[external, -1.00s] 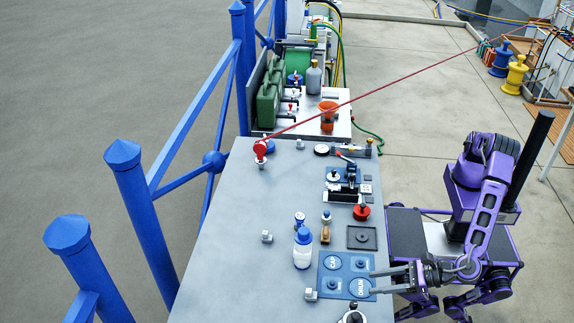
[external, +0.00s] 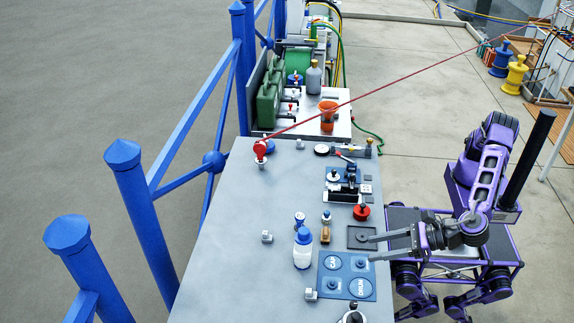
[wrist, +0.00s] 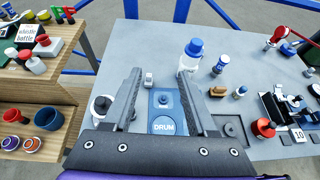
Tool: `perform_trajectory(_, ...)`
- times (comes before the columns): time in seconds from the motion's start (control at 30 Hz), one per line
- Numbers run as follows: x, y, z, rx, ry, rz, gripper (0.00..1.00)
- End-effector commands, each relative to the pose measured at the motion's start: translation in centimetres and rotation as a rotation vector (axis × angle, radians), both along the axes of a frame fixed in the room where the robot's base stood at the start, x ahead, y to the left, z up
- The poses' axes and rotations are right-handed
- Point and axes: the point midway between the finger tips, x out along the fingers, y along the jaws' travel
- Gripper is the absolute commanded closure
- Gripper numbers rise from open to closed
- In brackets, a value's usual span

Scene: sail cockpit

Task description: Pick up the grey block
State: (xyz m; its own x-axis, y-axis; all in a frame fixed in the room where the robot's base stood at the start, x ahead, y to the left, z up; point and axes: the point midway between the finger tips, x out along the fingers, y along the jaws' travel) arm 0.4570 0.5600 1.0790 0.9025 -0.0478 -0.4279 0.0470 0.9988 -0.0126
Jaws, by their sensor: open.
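Several small grey blocks lie on the grey table; I cannot tell which one the task means. One block (external: 311,295) is beside the near left corner of the blue panel (external: 328,290); it also shows in the wrist view (wrist: 149,79), close to my left finger's tip. Another block (external: 267,237) lies farther left on bare table, and a third (external: 300,144) is near the table's far end. My gripper (external: 372,248) is open and empty, with its fingers pointing left over the table's right edge. In the wrist view my gripper (wrist: 160,82) frames the blue panel.
A white bottle with a blue cap (external: 303,249) stands beside the panel. A red knob (external: 361,212) and a dark square tray (external: 362,238) are near the right edge. A red line crosses above the far end. A wooden shelf (wrist: 30,95) shows at left in the wrist view.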

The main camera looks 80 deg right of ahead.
Motion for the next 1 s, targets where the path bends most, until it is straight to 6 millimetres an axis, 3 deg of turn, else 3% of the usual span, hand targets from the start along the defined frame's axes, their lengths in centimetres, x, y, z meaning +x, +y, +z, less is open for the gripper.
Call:
perform_trajectory(0.03, 2.6, -2.1, -0.3, -0.018, 0.041, -0.022, 0.43)
perform_trajectory(0.3, 12.4, -10.9, -0.7, -0.018, 0.249, -0.021, 0.43)
perform_trajectory(0.5, 17.1, -16.1, -0.2, 0.017, 0.324, 0.002, 0.43)
perform_trajectory(0.6, 18.4, -17.8, 0.1, 0.031, 0.338, 0.011, 0.43)
perform_trajectory(0.73, 18.2, -17.5, -3.8, 0.023, 0.343, 0.016, 0.43)
perform_trajectory(0.87, 18.6, -17.5, -5.5, 0.027, 0.339, 0.014, 0.43)
perform_trajectory(1.0, 20.3, -17.7, -7.4, 0.026, 0.339, 0.012, 0.43)
